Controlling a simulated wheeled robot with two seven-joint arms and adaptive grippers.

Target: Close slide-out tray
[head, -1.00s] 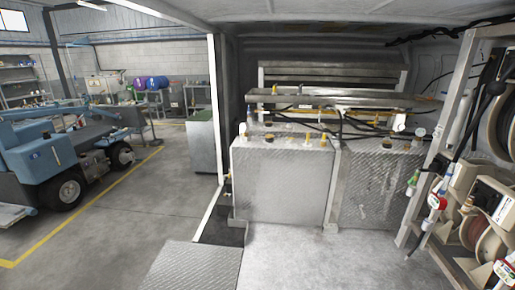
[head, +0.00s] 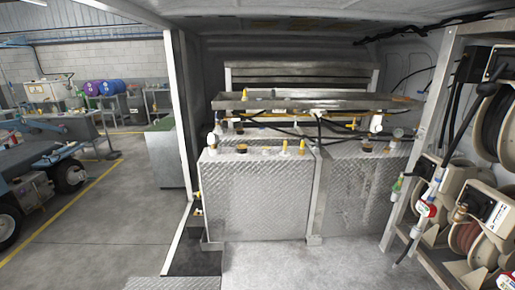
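No gripper of mine shows in the head view. A long flat metal tray (head: 310,102) lies above the tanks at the back of the enclosure. I cannot tell whether it is the slide-out tray or whether it is pulled out. A diamond-plate panel (head: 145,283) shows at the bottom edge, left of centre, mostly cut off by the frame. I cannot tell what it belongs to.
Two diamond-plate tanks (head: 256,197) with yellow-capped fittings and black hoses stand ahead. A rack with hose reels (head: 470,235) stands at the right. A white door post (head: 182,110) rises left of the tanks. A blue vehicle (head: 40,175) stands far left. The grey floor before the tanks is clear.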

